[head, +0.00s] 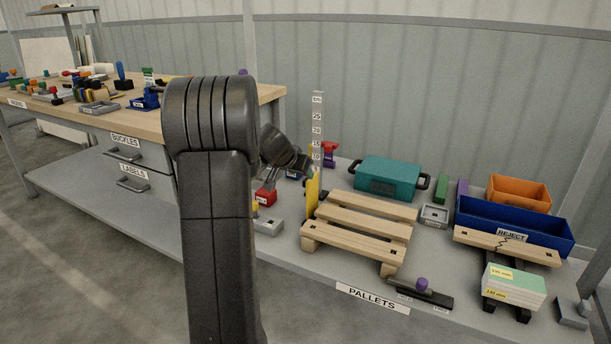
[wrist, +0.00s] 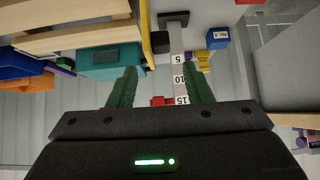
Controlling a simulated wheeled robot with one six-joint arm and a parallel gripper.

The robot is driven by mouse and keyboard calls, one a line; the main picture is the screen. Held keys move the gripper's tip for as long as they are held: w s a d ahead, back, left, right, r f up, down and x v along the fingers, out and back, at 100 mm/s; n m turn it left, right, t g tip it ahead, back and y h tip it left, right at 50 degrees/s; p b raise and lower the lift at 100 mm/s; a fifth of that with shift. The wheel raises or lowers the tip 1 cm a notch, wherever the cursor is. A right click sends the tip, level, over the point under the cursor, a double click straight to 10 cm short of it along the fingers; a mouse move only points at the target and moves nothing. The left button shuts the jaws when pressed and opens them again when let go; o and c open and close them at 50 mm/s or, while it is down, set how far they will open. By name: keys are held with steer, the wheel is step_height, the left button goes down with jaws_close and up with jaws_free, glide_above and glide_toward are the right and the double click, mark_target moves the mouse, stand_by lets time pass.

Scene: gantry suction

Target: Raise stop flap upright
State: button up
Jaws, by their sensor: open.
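A yellow plate, which looks like the stop flap (head: 312,196), stands at the near left side of the wooden pallet (head: 352,241), below the measuring post. In the wrist view the yellow piece (wrist: 146,30) shows as a narrow strip beside the pallet slats; its exact lean is hard to tell. My gripper (wrist: 160,67) is open and empty, its green fingers spread apart. The measuring post (wrist: 178,77) shows between them, beyond the fingertips. In the head view my arm hides much of the area left of the flap, and the fingers are hard to make out.
A tall measuring post (head: 317,130) rises close behind the flap. A teal case (head: 388,182) stands behind the pallet. A red block (head: 265,196) and a grey block (head: 268,226) sit left of the flap. A blue bin (head: 520,228) is at the right.

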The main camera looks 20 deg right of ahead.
mark_target(309, 180)
steer(key=v, duration=0.5)
steer(key=shift+p, duration=0.35)
steer(key=b+x, duration=0.2)
steer(key=x, duration=1.2)
steer(key=shift+s+d, duration=0.1)
steer(key=shift+d, duration=0.05)
steer(key=shift+r, duration=0.15)
